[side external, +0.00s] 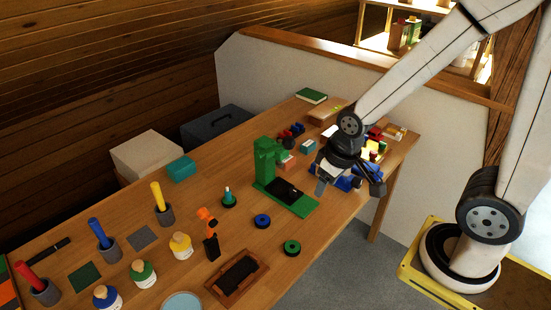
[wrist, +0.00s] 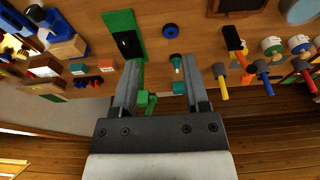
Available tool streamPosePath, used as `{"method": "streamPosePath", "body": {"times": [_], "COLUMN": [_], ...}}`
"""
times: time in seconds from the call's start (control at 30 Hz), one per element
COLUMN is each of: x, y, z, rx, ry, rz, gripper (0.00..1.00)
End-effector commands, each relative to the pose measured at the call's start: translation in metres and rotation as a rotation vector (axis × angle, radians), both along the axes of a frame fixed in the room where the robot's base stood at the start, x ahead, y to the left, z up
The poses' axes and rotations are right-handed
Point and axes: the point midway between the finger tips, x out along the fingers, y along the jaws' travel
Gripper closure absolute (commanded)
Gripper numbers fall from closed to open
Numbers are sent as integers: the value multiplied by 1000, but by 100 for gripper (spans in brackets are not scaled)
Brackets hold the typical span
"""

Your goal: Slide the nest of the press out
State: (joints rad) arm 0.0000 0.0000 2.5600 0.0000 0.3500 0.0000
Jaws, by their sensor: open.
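The green press (side external: 265,160) stands on the table, its upright column at the back of a flat green base. The nest, a dark plate (side external: 287,190), lies on the base in front of the column. In the wrist view the dark nest (wrist: 125,42) shows on the green base (wrist: 118,20), up and left of the fingers. The press column (wrist: 146,98) shows between and beyond my fingers, partly hidden by them. My gripper (side external: 349,184) is open and empty, above the table to the right of the press in the side view. Its fingers (wrist: 162,68) are wide apart.
A blue ring (side external: 262,221) and a green ring (side external: 291,248) lie in front of the press. A teal-topped piece (side external: 228,197) stands left of it. Blue, red and yellow parts crowd the table near my gripper. A wooden tray (side external: 222,298) lies at the front.

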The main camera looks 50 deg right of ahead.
Motion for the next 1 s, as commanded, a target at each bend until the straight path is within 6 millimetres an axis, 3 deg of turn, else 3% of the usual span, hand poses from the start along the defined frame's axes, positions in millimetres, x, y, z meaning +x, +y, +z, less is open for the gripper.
{"method": "streamPosePath", "body": {"times": [0.07,0.27,0.57,1.0], "x": [0,4,40,112], "y": [0,-3,-34,-100], "z": [0,-1,-16,-68], "rx": [0,-6,-67,-100], "ry": [0,-8,-84,-277], "rz": [0,0,16,121], "gripper": [41,100,100,100]}}
